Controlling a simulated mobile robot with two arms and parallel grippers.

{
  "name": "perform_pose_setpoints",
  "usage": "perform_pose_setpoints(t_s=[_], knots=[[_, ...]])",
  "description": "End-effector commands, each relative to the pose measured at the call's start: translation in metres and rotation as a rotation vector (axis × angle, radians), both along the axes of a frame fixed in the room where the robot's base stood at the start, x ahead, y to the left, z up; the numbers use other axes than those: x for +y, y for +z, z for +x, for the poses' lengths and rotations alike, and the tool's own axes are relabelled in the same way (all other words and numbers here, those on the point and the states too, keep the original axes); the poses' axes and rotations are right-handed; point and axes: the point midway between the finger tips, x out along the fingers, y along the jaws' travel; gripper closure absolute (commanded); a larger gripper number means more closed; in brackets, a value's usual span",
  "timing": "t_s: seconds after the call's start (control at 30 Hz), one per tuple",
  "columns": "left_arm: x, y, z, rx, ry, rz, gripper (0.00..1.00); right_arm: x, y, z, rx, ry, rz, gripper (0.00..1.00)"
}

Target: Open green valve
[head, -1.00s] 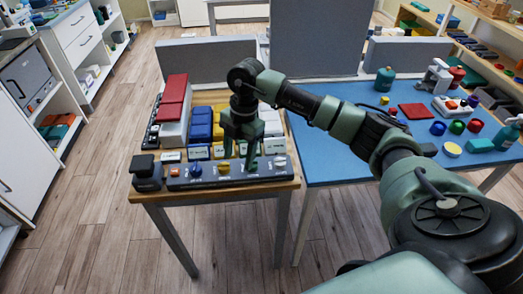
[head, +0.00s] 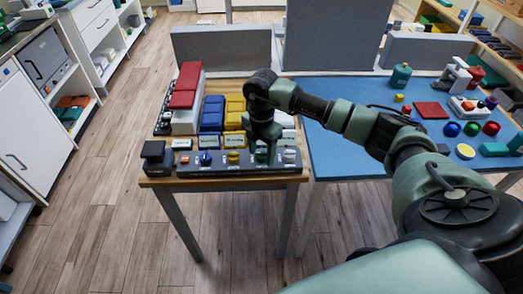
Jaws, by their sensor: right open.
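A dark valve strip (head: 218,170) runs along the front edge of the wooden table, with coloured knobs in a row. The green valve (head: 262,156) is right of the yellow valve (head: 233,157) and is largely hidden by my right gripper (head: 263,147). The right gripper is open and points down over the green valve. Its fingers look seen edge-on, and I cannot tell whether they touch the valve. The blue valve (head: 205,158) and an orange knob (head: 184,161) are further left. My left gripper is not in view.
A black box (head: 153,158) stands at the strip's left end. Red (head: 184,90), blue (head: 211,112) and yellow (head: 234,110) blocks stand behind the strip. A blue-topped table (head: 345,152) adjoins on the right, holding several small objects. Floor at the left is clear.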

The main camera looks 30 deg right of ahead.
Motion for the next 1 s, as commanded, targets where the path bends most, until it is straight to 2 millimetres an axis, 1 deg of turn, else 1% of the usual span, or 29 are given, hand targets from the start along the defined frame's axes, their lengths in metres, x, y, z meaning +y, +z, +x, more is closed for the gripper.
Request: perform_pose_setpoints(t_s=[0.07,0.1,0.17,0.2,0.27,0.3,0.47,0.67,0.87,1.0], knots=[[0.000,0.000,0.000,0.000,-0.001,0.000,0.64,0.000,0.000,0.000,0.000,0.000,0.000,0.45],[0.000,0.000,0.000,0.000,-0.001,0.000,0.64,0.000,0.000,0.000,0.000,0.000,0.000,0.50],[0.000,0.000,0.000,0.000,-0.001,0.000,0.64,0.000,0.000,0.000,0.000,0.000,0.000,0.67],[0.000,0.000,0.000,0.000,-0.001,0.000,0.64,0.000,0.000,0.000,0.000,0.000,0.000,0.78],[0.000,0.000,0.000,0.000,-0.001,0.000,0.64,0.000,0.000,0.000,0.001,0.000,0.000,0.95],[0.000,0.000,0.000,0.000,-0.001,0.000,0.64,0.000,0.000,0.000,0.001,0.000,0.000,1.00],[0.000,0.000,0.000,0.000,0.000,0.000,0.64,0.000,0.000,0.000,0.000,0.005,0.000,1.00],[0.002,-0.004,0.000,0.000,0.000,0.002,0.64,0.000,0.000,0.000,0.000,0.054,0.000,1.00],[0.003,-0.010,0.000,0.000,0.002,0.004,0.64,-0.001,-0.001,0.000,0.000,0.175,-0.001,1.00],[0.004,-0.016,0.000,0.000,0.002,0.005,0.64,-0.001,-0.001,0.000,0.000,0.298,-0.001,1.00]])
